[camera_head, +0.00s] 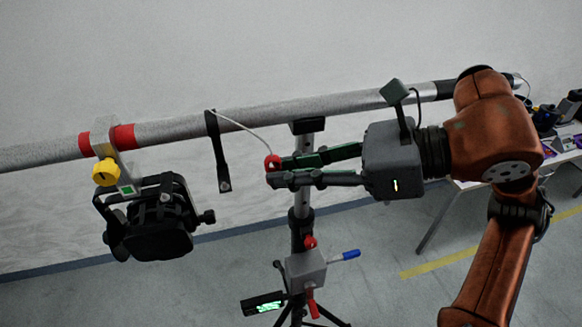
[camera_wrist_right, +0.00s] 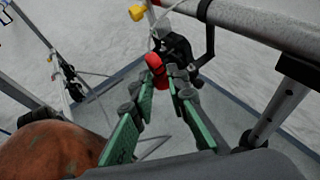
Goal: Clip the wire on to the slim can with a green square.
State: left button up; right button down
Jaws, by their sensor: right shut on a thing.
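The black can (camera_head: 155,228) hangs from the grey bar at the left of the head view. A green square (camera_head: 126,190) marks its bracket, below a yellow knob (camera_head: 105,172). A thin pale wire (camera_head: 240,124) runs from the bar to a red clip (camera_head: 272,162). My right gripper (camera_head: 272,172) is shut on this red clip, in front of the stand's post and right of the can, with a gap between. The red clip (camera_wrist_right: 155,70) shows at the fingertips in the wrist view, with dark can parts (camera_wrist_right: 178,45) beyond. My left gripper is out of view.
The grey bar (camera_head: 180,130) crosses above, with red bands and a hanging black strap (camera_head: 218,155) between can and gripper. The stand (camera_head: 300,235) carries a grey box (camera_head: 306,270) with coloured handles. A cluttered table (camera_head: 470,185) stands at right.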

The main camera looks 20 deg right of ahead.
notch_tip(320, 180, down, 8)
jog(key=b, duration=0.7)
jog(key=shift+f, duration=0.15)
dwell(2.3)
dwell(0.3)
jog(key=shift+w+a+f+p, duration=0.1)
jog(key=shift+w+a+p, duration=0.4)
jog(key=shift+w+a, duration=2.15)
jog(key=shift+w+a+f+p, duration=0.1)
jog(key=shift+w+a+p, duration=0.75)
jog(key=shift+a, duration=3.25)
jog(key=shift+w+a+f+p, duration=0.1)
jog(key=shift+w+a, duration=2.25)
jog(key=shift+a, duration=1)
